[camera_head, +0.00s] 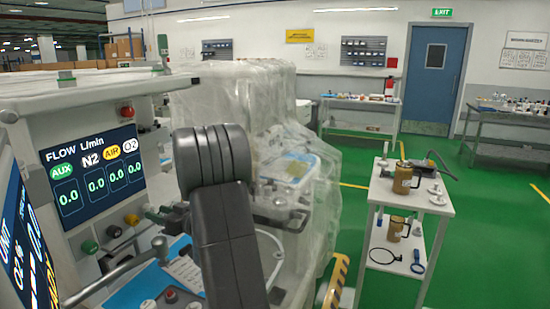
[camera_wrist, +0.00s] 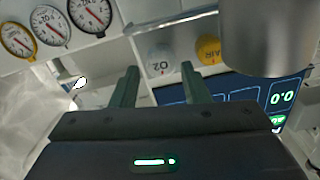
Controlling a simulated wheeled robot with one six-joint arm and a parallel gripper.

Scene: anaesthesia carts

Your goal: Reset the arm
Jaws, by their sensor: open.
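My gripper (camera_wrist: 160,84) shows in the wrist view with its two greenish fingers apart and nothing between them. Beyond the fingertips are a white round knob (camera_wrist: 160,63) and a yellow knob marked AIR (camera_wrist: 208,50) on the anaesthesia machine's panel. My dark arm stands in the middle of the head view, in front of the anaesthesia machine (camera_head: 60,128); my gripper cannot be made out there. The machine's flow screen (camera_head: 93,175) reads 0.0 in each field.
Round gauges (camera_wrist: 88,14) and a metallic cylinder (camera_wrist: 268,35) are close in the wrist view. Plastic-covered equipment (camera_head: 240,105) stands behind my arm. A white cart (camera_head: 440,207) with brownish canisters stands right. Green floor (camera_head: 485,240) is open beyond it.

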